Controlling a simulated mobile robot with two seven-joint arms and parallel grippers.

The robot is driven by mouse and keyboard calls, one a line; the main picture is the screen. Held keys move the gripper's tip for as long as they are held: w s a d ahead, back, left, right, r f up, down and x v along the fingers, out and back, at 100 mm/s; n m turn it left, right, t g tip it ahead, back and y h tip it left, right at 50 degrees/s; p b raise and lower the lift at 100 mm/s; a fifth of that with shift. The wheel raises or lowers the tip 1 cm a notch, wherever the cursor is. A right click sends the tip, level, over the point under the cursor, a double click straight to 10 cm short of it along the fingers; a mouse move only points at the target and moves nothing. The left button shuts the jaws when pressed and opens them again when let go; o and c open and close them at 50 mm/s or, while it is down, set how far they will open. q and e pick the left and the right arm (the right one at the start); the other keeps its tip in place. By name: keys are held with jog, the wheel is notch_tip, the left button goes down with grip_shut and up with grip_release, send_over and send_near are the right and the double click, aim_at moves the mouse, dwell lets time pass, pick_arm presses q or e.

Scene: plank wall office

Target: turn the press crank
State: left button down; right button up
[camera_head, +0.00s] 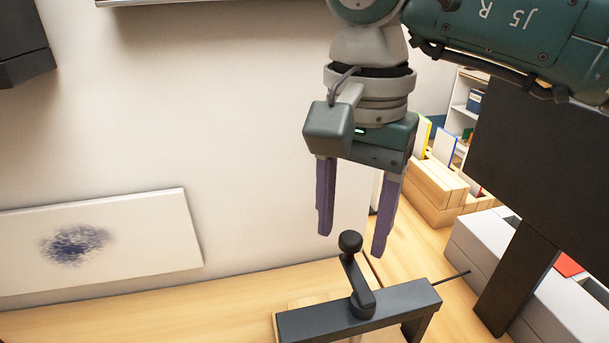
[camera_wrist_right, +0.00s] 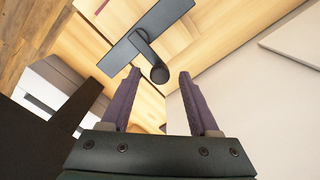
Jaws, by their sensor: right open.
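The press crank (camera_head: 357,278) is a dark arm with a round knob (camera_head: 350,241) at its upper end. It sits on top of the dark crossbar of the press (camera_head: 310,322), at the bottom of the head view. My right gripper (camera_head: 352,243) points down above the press, with its purple fingers open. In the head view the knob appears between the fingertips. In the right wrist view my right gripper (camera_wrist_right: 160,75) is open and the crank knob (camera_wrist_right: 159,74) shows just beyond and between the fingertips; I cannot tell the exact gap. My left gripper is not in view.
A dark monitor (camera_head: 545,150) on a stand is at the right, near a grey box (camera_head: 480,245). Wooden boxes (camera_head: 440,190) stand behind. A white panel with a blue blotch (camera_head: 130,240) leans against the wall at left. The wooden desk (camera_head: 180,315) left of the press is clear.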

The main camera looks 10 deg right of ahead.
jog(key=shift+f, duration=0.25)
grip_shut()
dwell(0.3)
